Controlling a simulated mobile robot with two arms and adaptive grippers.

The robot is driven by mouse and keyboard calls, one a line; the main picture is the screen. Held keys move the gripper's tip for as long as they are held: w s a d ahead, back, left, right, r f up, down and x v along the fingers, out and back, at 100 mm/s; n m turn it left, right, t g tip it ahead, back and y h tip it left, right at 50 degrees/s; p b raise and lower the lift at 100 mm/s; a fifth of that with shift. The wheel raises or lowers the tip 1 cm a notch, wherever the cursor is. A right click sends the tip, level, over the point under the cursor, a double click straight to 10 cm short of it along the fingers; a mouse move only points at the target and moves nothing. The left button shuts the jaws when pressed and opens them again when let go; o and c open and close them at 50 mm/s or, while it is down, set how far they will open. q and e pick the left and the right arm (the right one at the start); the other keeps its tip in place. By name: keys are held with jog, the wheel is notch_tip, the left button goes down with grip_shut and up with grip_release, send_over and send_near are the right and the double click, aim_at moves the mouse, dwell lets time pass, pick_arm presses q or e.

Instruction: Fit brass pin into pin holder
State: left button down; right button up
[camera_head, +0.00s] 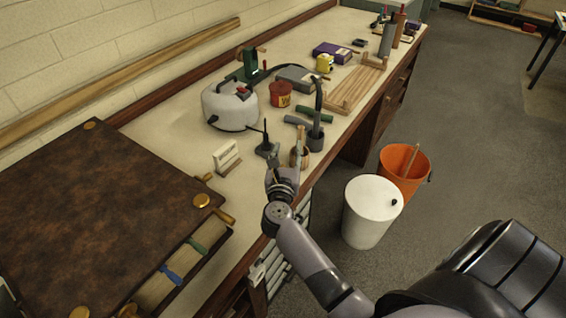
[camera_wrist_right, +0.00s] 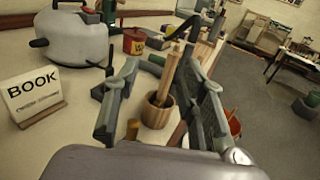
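My right gripper (camera_head: 283,172) is over the bench near its front edge. In the right wrist view (camera_wrist_right: 163,68) its two grey fingers are spread apart with nothing gripped. Between and beyond them stands a small wooden cup (camera_wrist_right: 156,112) with a slender wooden stick (camera_wrist_right: 169,78) upright in it. The cup also shows in the head view (camera_head: 299,159). A short brass-brown piece (camera_wrist_right: 132,129) shows low between the fingers, close to the palm; I cannot tell whether it is the brass pin. I cannot tell for certain which thing is the pin holder. My left gripper is out of view.
A large brown book (camera_head: 90,215) fills the bench's near left. A "BOOK" sign (camera_wrist_right: 35,92), white kettle (camera_head: 230,106), red tin (camera_head: 280,93) and dark stand (camera_head: 266,149) are close by. White (camera_head: 371,215) and orange (camera_head: 402,170) buckets stand on the floor.

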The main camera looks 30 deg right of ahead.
jog(key=s+a+r+n+t+y, duration=0.1)
jog(key=s+a+r+n+y, duration=0.1)
jog(key=s+a+y, duration=0.1)
jog(key=s+a+r+n+t+y+p, duration=0.1)
jog(key=s+a+r+n+y, duration=0.1)
jog(key=s+a, duration=0.4)
jog(key=s+a+r+n+t+y, duration=0.2)
jog(key=s+a+y, duration=0.2)
jog(key=s, duration=0.3)
jog(key=shift+a+r+n, duration=0.25)
jog(key=shift+a+n, duration=0.05)
jog(key=shift+a, duration=0.45)
